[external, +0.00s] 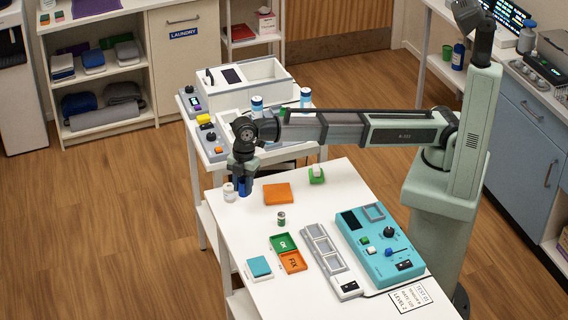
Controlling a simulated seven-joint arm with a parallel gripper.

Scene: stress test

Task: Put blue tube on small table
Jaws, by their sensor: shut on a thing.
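My gripper (243,182) points down over the far left corner of the white table (245,221). It is shut on the blue tube (242,187), which shows as a small dark blue shape between the fingers. The tube looks upright; whether its lower end touches the tabletop I cannot tell. A second, smaller white table (194,138) stands behind, holding trays and small items; which table the task means is not clear from this view.
A small white bottle (229,192) stands close left of my gripper. An orange pad (277,194), a green-labelled can (281,219), OK (283,243) and FIX (293,262) trays, a grey rack (324,248) and a teal console (381,248) occupy the white table.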

